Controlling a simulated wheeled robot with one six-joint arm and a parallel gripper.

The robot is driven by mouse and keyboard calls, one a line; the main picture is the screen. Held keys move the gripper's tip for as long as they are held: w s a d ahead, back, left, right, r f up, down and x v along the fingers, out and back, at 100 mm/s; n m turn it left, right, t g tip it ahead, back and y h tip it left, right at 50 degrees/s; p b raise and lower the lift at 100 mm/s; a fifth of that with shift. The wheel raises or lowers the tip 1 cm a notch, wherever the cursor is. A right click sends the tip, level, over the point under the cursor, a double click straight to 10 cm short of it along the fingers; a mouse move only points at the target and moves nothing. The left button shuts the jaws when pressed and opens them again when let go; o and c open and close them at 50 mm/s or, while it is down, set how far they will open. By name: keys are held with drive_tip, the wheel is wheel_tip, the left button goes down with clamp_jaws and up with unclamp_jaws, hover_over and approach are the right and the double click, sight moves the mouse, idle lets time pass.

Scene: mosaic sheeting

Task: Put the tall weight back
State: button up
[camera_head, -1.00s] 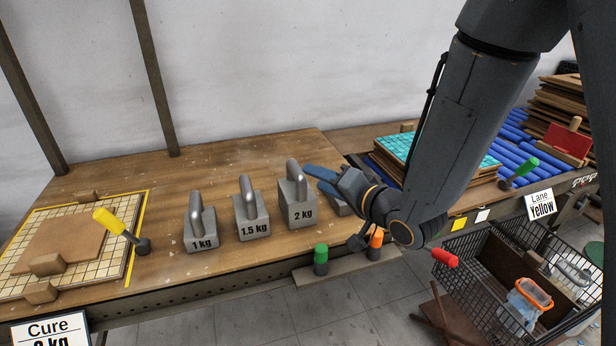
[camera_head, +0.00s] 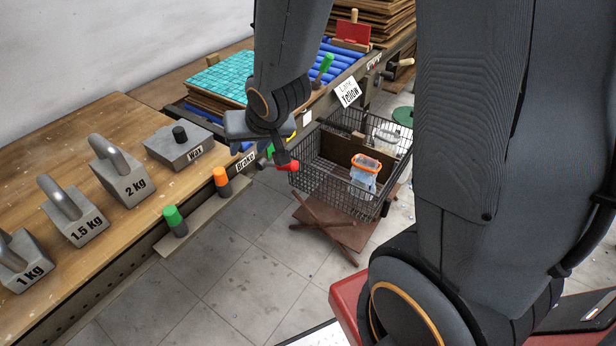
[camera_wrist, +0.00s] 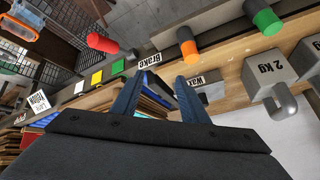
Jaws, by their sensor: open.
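Three grey weights with looped handles stand upright in a row on the wooden bench: the 1 kg weight (camera_head: 24,262), the 1.5 kg weight (camera_head: 75,222) and the 2 kg weight (camera_head: 123,180). The 2 kg one looks the tallest. It also shows at the right edge of the wrist view (camera_wrist: 268,82). My gripper (camera_wrist: 158,98) is open, with nothing between its fingers. In the head view it hangs to the right of the weights, beyond the Wax block, near the teal mosaic sheet, and its fingertips are hard to make out there.
A low grey Wax block (camera_head: 182,150) with a black knob sits right of the 2 kg weight. Green (camera_head: 174,220), orange (camera_head: 221,181) and red (camera_head: 290,166) handles line the bench front. A wire basket (camera_head: 325,180) stands beyond. Teal mosaic sheets (camera_head: 222,75) are stacked behind.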

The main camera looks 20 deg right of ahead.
drive_tip(key=s+d+g+h, duration=0.1)
drive_tip(key=s+d+g, duration=0.2)
drive_tip(key=s, duration=0.5)
drive_tip(key=s+d+n+g, duration=0.1)
drive_tip(key=s+d+g, duration=0.2)
drive_tip(key=s+d, duration=0.2)
drive_tip(key=s+r, duration=0.1)
drive_tip(key=s, duration=0.2)
drive_tip(key=shift+g+h, duration=0.4)
